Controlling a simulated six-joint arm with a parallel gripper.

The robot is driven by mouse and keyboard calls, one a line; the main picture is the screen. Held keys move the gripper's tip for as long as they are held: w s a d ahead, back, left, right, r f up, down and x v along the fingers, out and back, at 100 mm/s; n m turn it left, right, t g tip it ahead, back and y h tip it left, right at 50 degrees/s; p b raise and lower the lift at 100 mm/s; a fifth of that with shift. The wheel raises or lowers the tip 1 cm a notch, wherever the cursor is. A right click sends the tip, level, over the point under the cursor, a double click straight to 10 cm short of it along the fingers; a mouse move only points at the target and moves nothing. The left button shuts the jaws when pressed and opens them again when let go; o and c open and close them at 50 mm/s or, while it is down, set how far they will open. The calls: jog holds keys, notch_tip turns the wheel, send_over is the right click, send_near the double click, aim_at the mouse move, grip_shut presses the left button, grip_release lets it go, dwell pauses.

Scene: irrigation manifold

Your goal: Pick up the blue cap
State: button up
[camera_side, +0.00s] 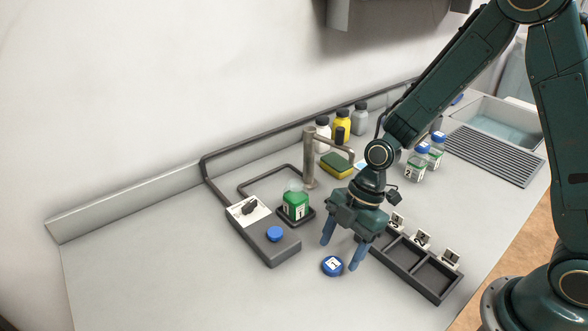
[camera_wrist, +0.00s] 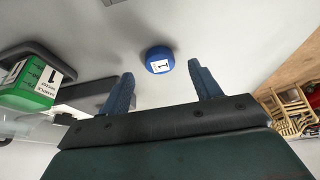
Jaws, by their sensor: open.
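The blue cap (camera_side: 332,266) lies flat on the counter in the side view, with a white label marked 1 on top. It also shows in the wrist view (camera_wrist: 159,60), beyond the fingertips and between them sideways. My gripper (camera_side: 340,254) is open and empty, pointing down above the counter close to the cap. Its two blue fingers also show in the wrist view (camera_wrist: 161,80), apart from each other with nothing between them. A green bottle labelled 1 (camera_side: 295,204) stands uncapped on a small dark pad behind and left of the cap.
A dark box with a blue button (camera_side: 275,234) sits left of the cap. A dark tray with several compartments (camera_side: 437,278) lies to the right. A tap (camera_side: 309,160), a yellow sponge (camera_side: 336,165) and capped bottles (camera_side: 417,162) stand farther back. The counter in front is clear.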

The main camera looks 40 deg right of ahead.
aim_at(333, 266)
jog(key=shift+x, duration=1.35)
jog(key=c, duration=1.1)
